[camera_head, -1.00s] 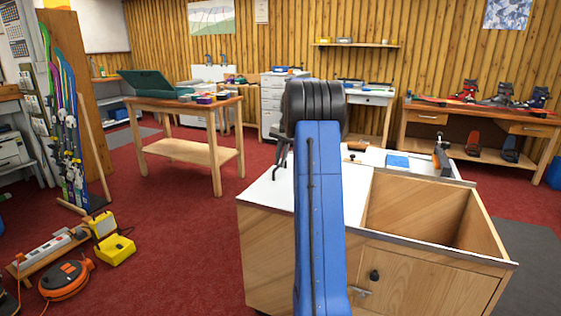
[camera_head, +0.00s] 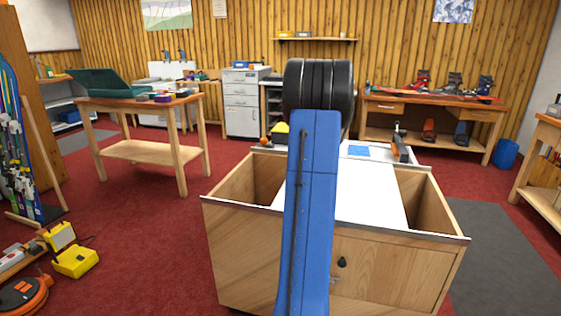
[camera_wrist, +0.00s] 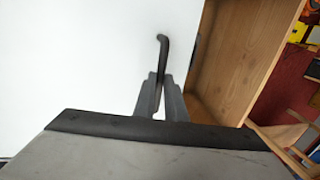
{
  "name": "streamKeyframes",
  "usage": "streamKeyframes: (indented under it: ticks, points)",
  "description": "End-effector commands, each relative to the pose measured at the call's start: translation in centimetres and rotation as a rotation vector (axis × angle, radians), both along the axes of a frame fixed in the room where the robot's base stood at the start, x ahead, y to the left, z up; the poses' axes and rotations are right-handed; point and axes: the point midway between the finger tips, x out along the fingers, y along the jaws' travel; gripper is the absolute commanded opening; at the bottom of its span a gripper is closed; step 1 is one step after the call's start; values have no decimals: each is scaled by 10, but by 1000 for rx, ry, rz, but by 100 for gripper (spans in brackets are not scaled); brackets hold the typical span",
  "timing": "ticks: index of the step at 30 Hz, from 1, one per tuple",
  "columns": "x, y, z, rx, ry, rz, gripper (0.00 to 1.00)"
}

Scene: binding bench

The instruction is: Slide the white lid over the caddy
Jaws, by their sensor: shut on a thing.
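The caddy (camera_head: 398,272) is a wooden cabinet with an open top and a dark knob on its front. The white lid (camera_head: 372,208) lies across the middle of its top, with open gaps showing to its left and right. In the wrist view the lid (camera_wrist: 80,60) fills the left side, with the wooden inside of the caddy (camera_wrist: 235,60) to its right. My gripper (camera_wrist: 161,78) is shut on a thin dark bent handle (camera_wrist: 162,45) on the lid. In the head view my blue arm hides the gripper and part of the lid.
A blue flat item (camera_head: 359,151) and an upright tool (camera_head: 400,145) are on the caddy's back ledge. A wooden table (camera_head: 150,105) stands at the back left. A yellow case (camera_head: 75,262) lies on the floor at left. Red floor is clear left of the caddy.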

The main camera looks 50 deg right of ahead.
Motion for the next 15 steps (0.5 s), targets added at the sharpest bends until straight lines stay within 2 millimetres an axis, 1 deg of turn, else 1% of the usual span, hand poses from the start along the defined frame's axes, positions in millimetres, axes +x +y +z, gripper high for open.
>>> streamKeyframes:
  ticks: [1, 6, 9, 12, 15]
  points:
    - [-18, -8, 1, -2, -1, -6, 0]
    - [-67, -28, 1, -1, 0, -6, 0]
    - [-90, -38, 1, -2, -1, -5, 0]
    - [-109, -46, 1, -2, -1, -5, 0]
    - [-123, -51, 1, -1, -1, -2, 0]
